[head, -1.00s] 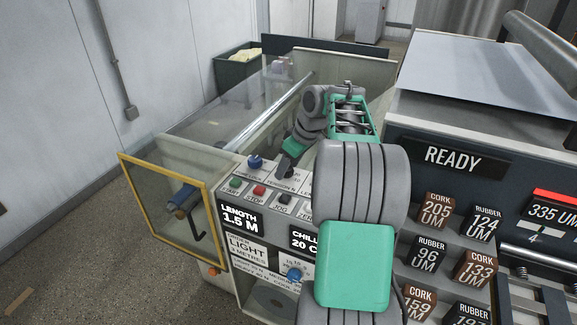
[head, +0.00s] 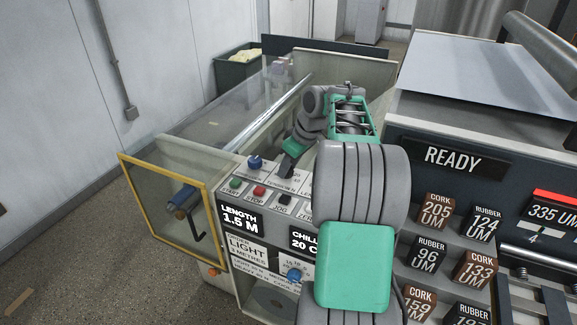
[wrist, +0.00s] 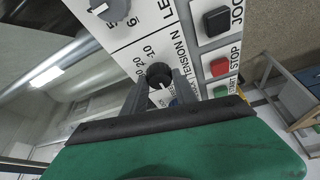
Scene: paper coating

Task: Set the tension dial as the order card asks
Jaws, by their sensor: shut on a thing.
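The tension dial (wrist: 158,74) is a dark round knob on the sloped white panel, beside the words TENSION N and a scale with 10, 20 and 30 legible. My gripper (wrist: 160,88) is shut on it, one grey finger on each side. A pale mark shows on the knob, but its exact setting is unclear. The order card (head: 247,247) on the machine front reads LIGHT and what looks like 3 METRES. A smaller card (head: 262,273) below appears to give LIGHT 20 N, partly hidden.
Green START (head: 235,183), red STOP (head: 260,190) and black JOG (head: 283,198) buttons sit just in front of the dial. A blue knob (head: 255,162) is left of it. A yellow-framed clear guard (head: 160,213) stands open at left. Labelled blocks (head: 436,210) fill shelves at right.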

